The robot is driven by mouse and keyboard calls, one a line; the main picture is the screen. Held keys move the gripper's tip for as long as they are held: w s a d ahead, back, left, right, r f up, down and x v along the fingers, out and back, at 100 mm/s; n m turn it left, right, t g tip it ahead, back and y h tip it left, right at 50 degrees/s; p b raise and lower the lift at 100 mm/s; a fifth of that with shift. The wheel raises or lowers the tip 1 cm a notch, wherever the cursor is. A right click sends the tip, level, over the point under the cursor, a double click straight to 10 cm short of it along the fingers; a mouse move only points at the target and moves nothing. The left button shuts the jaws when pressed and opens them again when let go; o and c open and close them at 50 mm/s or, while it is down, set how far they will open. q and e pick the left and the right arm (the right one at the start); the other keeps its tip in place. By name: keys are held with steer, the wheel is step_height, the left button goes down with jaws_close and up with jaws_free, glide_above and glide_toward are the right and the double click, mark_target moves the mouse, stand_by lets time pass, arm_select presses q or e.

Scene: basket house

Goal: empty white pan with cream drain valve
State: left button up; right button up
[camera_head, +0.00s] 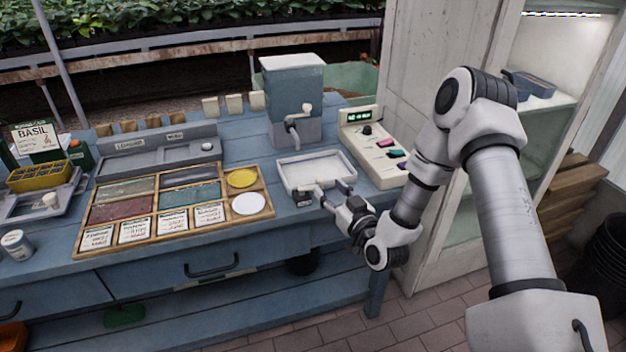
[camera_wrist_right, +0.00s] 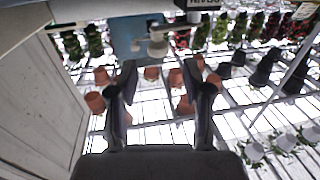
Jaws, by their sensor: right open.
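The white pan (camera_head: 292,174) is a shallow rectangular tray on the blue bench, in front of a blue-grey tank. No contents can be made out in it. My right gripper (camera_head: 323,192) is open at the pan's front edge, its fingers spread left and right. A small pale piece, perhaps the cream drain valve (camera_head: 319,188), shows between the fingertips. In the right wrist view a rounded cream knob (camera_wrist_right: 158,46) lies beyond and between the open fingers (camera_wrist_right: 159,92), apparently ungripped. My left gripper is not in view.
The tank (camera_head: 292,85) has a grey spout and cream knob behind the pan. A cream control box (camera_head: 372,150) stands to the right. A wooden sectioned tray (camera_head: 175,206) lies left of the pan. A white cabinet wall (camera_head: 425,75) bounds the right side.

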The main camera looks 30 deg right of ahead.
mark_target(320, 177)
steer(key=w, duration=0.5)
steer(key=shift+w+d+f, duration=0.1)
steer(key=shift+w+d, duration=0.2)
steer(key=shift+w, duration=0.05)
steer(key=shift+c, duration=0.4)
jaws_close()
steer(key=shift+w+d+n+y+p, duration=0.2)
steer(key=shift+n+y+p, duration=0.25)
steer(key=shift+y, duration=0.35)
steer(key=n+y, duration=0.2)
steer(key=shift+w+y, duration=0.35)
steer(key=shift+y, duration=0.05)
steer(key=shift+o, duration=0.4)
jaws_free()
